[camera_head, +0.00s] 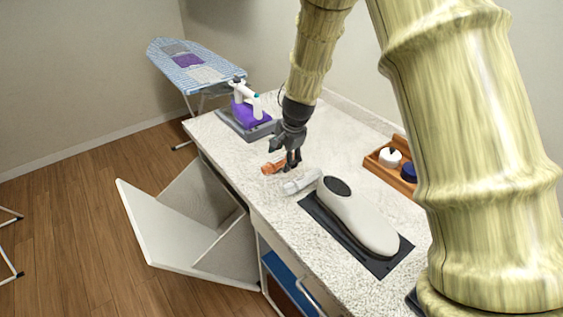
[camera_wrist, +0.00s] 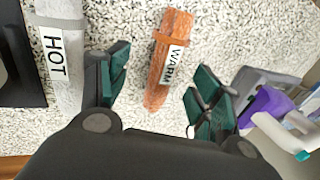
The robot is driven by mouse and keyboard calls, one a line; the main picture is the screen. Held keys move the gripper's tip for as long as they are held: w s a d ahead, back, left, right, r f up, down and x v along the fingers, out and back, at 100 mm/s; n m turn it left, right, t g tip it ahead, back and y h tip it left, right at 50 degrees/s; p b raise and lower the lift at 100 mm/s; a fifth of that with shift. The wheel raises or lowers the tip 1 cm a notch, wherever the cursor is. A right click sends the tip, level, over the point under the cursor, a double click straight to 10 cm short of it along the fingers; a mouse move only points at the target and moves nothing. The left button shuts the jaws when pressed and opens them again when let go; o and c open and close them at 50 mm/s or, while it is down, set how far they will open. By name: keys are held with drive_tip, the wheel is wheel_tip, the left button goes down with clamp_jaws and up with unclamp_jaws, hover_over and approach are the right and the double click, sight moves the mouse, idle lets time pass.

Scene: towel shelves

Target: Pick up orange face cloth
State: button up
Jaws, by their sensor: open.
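The orange face cloth (camera_head: 272,167) is a rolled cloth lying on the speckled countertop near its front edge. In the wrist view the orange face cloth (camera_wrist: 168,62) carries a white band reading "WARM" and lies between my open fingers. My gripper (camera_head: 288,160) is over it, pointing down, and partly hides it in the head view. In the wrist view my gripper (camera_wrist: 158,92) is open, with a dark green pad on each side of the cloth and a gap to each. I cannot tell its exact height above the counter.
A white rolled cloth (camera_head: 302,181) marked "HOT" (camera_wrist: 62,50) lies close by. A white rounded device (camera_head: 365,222) stands on a dark mat. A purple and white iron (camera_head: 250,108) sits behind, and a wooden tray (camera_head: 372,164) at right. A cabinet door (camera_head: 160,225) hangs open below.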

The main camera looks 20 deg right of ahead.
sight(282, 159)
drive_tip(key=shift+w+f, duration=0.35)
drive_tip(key=shift+f, duration=0.2)
drive_tip(key=shift+w+f, duration=0.3)
drive_tip(key=shift+f, duration=0.2)
drive_tip(key=shift+f+p, duration=0.35)
drive_tip(key=shift+w+a+f, duration=0.1)
drive_tip(key=shift+f, duration=0.15)
drive_tip(key=c, duration=1.1)
drive_tip(key=shift+c, duration=0.2)
drive_tip(key=shift+r, duration=0.2)
